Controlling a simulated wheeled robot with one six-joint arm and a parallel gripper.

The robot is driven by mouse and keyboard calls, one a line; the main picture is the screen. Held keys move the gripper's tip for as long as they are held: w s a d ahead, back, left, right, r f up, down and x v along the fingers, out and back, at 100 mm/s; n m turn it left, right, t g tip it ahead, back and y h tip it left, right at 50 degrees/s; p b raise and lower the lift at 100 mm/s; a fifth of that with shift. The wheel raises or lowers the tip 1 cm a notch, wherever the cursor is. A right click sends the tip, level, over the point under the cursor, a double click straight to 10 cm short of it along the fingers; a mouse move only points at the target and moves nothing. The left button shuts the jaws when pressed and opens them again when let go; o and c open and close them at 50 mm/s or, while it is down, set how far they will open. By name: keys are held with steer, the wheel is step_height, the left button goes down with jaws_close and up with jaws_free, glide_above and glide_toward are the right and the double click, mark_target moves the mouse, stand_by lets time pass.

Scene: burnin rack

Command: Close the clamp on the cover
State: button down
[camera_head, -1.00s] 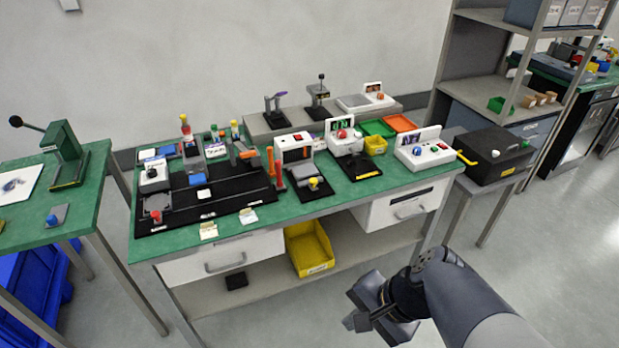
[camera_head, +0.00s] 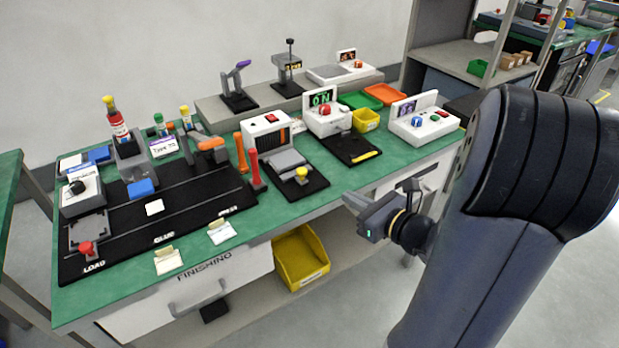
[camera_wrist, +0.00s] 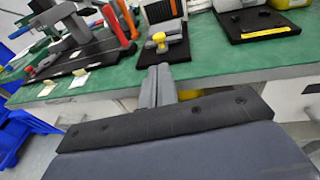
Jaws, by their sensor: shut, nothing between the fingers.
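Which fixture is the task's clamp with its cover is too small to tell. An orange-handled lever fixture (camera_head: 208,145) stands at the back right of the black board. A grey block with a yellow knob (camera_head: 301,175) sits on a black plate. An upright red handle (camera_head: 254,167) and orange handle (camera_head: 240,153) stand beside that plate. A purple-tipped lever fixture (camera_head: 239,85) stands on the rear shelf. My gripper (camera_head: 350,200) is shut and empty, in front of the bench edge. In the wrist view its closed fingers (camera_wrist: 157,82) point toward the yellow knob (camera_wrist: 159,38).
White control boxes (camera_head: 326,113), a yellow bin (camera_head: 366,120) and green and orange trays stand to the right. A yellow bin (camera_head: 300,258) sits below, beside a drawer.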

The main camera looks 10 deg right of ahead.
mark_target(305, 172)
steer(key=x, duration=1.3)
steer(key=shift+a, duration=0.1)
steer(key=shift+b, duration=0.3)
steer(key=shift+w+a+f+b, duration=0.15)
steer(key=shift+w+a+b, duration=0.1)
steer(key=shift+w+b, duration=0.25)
steer(key=shift+w+r, duration=0.2)
steer(key=shift+w, duration=0.15)
steer(key=shift+r, duration=0.2)
steer(key=shift+s, duration=0.1)
